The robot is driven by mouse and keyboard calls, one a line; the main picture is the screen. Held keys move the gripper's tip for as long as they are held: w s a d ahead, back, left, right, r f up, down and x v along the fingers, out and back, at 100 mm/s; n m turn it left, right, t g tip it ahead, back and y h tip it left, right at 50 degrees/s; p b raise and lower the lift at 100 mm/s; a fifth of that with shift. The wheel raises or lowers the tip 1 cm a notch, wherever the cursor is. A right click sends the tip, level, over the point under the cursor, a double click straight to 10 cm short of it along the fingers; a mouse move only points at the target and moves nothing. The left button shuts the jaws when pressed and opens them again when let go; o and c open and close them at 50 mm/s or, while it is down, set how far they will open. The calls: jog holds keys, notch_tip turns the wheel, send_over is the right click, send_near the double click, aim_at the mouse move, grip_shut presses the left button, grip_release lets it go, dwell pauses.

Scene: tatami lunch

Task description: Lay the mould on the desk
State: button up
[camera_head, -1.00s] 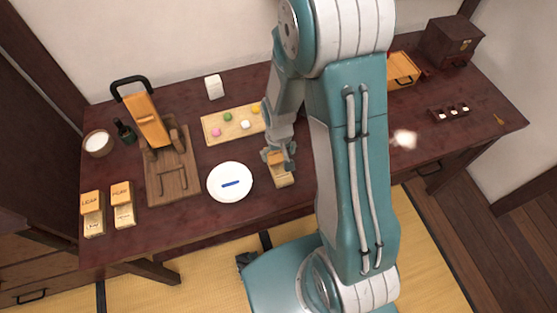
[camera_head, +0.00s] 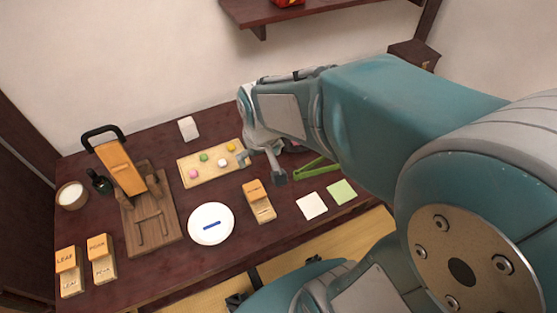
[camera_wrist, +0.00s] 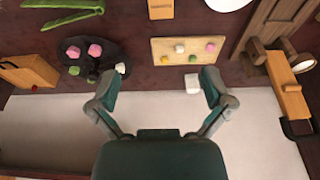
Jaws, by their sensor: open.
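The mould, a pale wooden block with an orange-brown upper part (camera_head: 258,200), rests on the dark red-brown desk (camera_head: 190,268), just right of the white plate (camera_head: 211,238). In the wrist view the mould (camera_wrist: 160,9) is cut off by the top edge. Two similar blocks stand at the desk's left front, one marked LEAF (camera_head: 68,272) and another (camera_head: 101,260) beside it. My gripper (camera_head: 263,166) is behind the mould, apart from it, above the desk. In the wrist view my gripper (camera_wrist: 160,85) has its fingers spread wide with nothing between them.
A board of small coloured sweets (camera_head: 212,176) lies left of my gripper. A wooden press (camera_head: 122,168) stands farther left, beside a white-filled bowl (camera_head: 71,195). Green tongs (camera_head: 316,168), a white square (camera_head: 311,206) and a green square (camera_head: 342,192) lie right. The wrist view shows a dark round tray (camera_wrist: 85,75).

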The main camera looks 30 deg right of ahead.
jog(key=s+r+t, duration=0.3)
jog(key=s+r, duration=0.7)
jog(key=shift+r, duration=0.1)
